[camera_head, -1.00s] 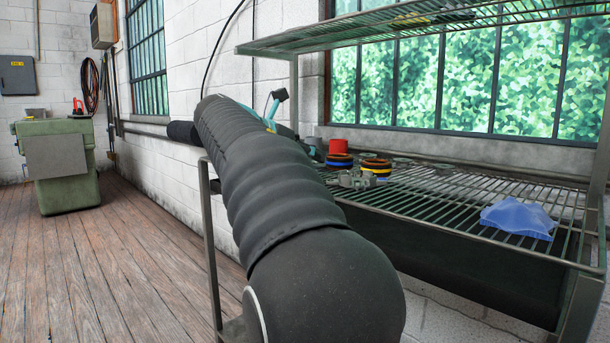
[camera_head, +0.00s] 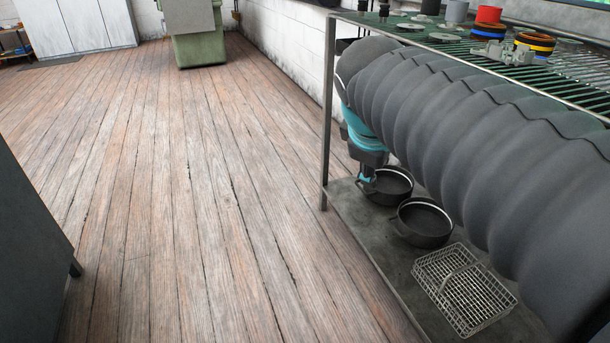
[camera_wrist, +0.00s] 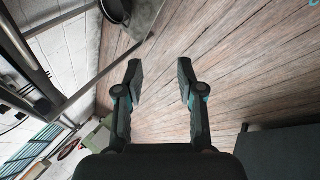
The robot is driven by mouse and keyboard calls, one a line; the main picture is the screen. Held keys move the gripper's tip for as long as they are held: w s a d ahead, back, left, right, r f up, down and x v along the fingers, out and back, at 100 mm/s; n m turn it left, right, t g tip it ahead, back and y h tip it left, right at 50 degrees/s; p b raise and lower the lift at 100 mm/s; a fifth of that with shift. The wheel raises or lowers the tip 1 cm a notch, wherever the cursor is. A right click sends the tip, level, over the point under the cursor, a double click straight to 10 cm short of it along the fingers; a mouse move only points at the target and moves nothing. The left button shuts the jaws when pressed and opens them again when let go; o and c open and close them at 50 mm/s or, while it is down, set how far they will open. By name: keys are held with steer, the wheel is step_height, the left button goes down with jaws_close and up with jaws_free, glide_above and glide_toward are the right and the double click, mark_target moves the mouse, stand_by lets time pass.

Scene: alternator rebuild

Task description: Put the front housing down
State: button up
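My gripper (camera_wrist: 161,78) is open in the wrist view, its two black fingers apart with only wooden floor showing between them. In the head view, the teal wrist end of my arm (camera_head: 362,135) hangs low at the left end of the rack, near two black pans. A grey cast metal part (camera_head: 500,52) lies on the wire shelf (camera_head: 590,72), beside stacked coloured rings. It may be the front housing, but I cannot tell for certain. No housing is in my gripper.
The lower shelf (camera_head: 385,258) holds two black round pans (camera_head: 425,222) and a wire basket (camera_head: 465,290). A red cup (camera_head: 489,15) stands on the wire shelf. A green bin (camera_head: 199,48) stands farther back. Wooden floor (camera_head: 180,200) is clear to the left.

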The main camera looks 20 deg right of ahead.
steer(key=s+a+f+m+y, duration=0.4)
steer(key=s+a+f+m, duration=0.3)
steer(key=f, duration=0.4)
steer(key=shift+s+a+m, duration=0.4)
steer(key=shift+s+a, duration=0.45)
steer(key=shift+a, duration=0.4)
steer(key=shift+r+p, duration=0.65)
steer(key=shift+p, duration=0.1)
